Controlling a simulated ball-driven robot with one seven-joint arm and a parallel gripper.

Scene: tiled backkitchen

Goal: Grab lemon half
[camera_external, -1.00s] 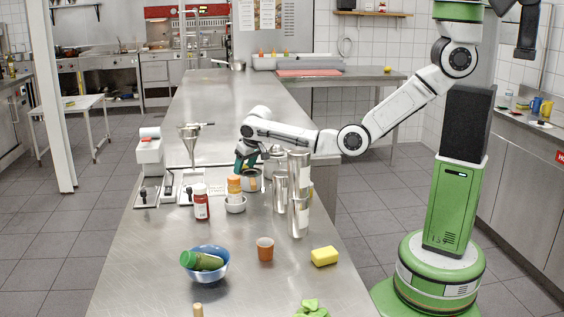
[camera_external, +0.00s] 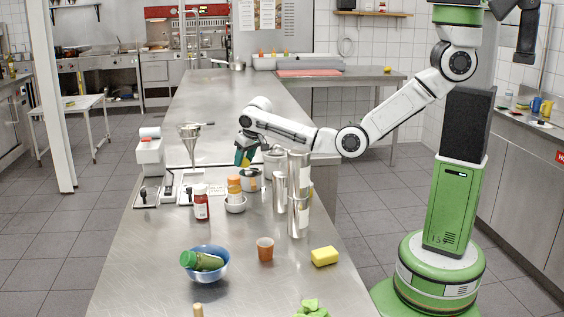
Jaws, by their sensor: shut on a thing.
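My gripper (camera_external: 243,161) hangs over the long steel counter, with its dark green fingers pointing down. It is shut on a small yellow thing, seemingly the lemon half (camera_external: 246,162), of which only a little shows between the fingers. The inside of the pot cannot be made out from here.
Tall steel cylinders (camera_external: 298,200) stand to the right of the pot. A blue bowl (camera_external: 221,270), brown cup (camera_external: 265,250) and yellow sponge (camera_external: 325,256) are nearer. The far counter is largely clear.

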